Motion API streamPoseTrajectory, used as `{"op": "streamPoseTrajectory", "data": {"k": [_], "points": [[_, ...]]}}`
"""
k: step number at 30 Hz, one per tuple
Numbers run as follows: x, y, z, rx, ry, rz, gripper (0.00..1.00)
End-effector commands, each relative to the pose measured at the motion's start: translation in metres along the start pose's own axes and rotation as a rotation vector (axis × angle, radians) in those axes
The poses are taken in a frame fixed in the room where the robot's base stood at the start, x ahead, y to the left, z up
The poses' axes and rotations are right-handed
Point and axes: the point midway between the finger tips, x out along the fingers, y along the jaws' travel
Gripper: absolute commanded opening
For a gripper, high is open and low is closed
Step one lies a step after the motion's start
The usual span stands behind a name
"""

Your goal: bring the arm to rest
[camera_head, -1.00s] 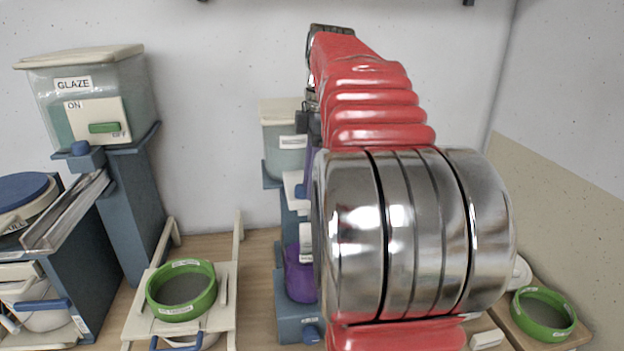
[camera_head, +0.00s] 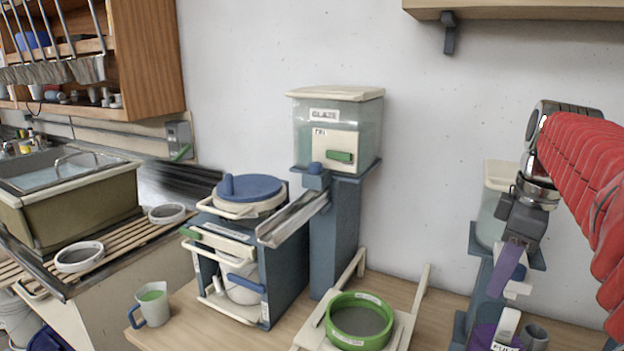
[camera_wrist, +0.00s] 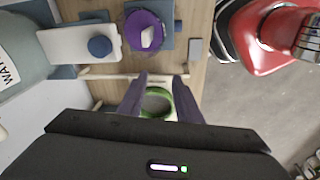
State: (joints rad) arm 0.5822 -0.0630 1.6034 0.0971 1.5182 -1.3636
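My red arm (camera_head: 590,165) reaches in from the right edge of the head view and bends down at a metal joint. My gripper (camera_wrist: 161,82) shows two purple fingers standing apart in the wrist view, with nothing held between them. A green ring-shaped sieve (camera_wrist: 157,103) shows below and beyond the fingers. In the head view, one purple finger of the gripper hangs in front of the right-hand dispenser (camera_head: 489,222); its other finger cannot be made out there.
The glaze dispenser (camera_head: 338,120) stands mid-view, with the blue-lidded machine (camera_head: 250,190) to its left. A green sieve (camera_head: 359,322) sits on a cream stand in front. A measuring jug (camera_head: 152,303) stands at the table's left. A sink (camera_head: 75,190) is far left. A shelf (camera_head: 520,10) overhangs upper right.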

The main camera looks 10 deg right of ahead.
Motion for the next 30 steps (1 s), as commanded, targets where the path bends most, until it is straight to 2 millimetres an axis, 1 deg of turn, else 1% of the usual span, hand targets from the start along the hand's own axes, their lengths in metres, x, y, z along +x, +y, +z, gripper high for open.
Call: {"op": "streamPoseTrajectory", "data": {"k": [1,3,7,12,19,27,30], "points": [[0.003,-0.014,-0.01,0.027,0.002,0.017,0.31],[0.009,-0.029,-0.02,0.079,0.008,0.039,0.31],[0.02,-0.058,-0.037,0.174,0.026,0.08,0.31],[0.038,-0.096,-0.052,0.296,0.064,0.127,0.31],[0.067,-0.148,-0.066,0.46,0.141,0.173,0.31],[0.106,-0.205,-0.07,0.646,0.26,0.189,0.31],[0.12,-0.221,-0.07,0.703,0.299,0.185,0.31]]}}
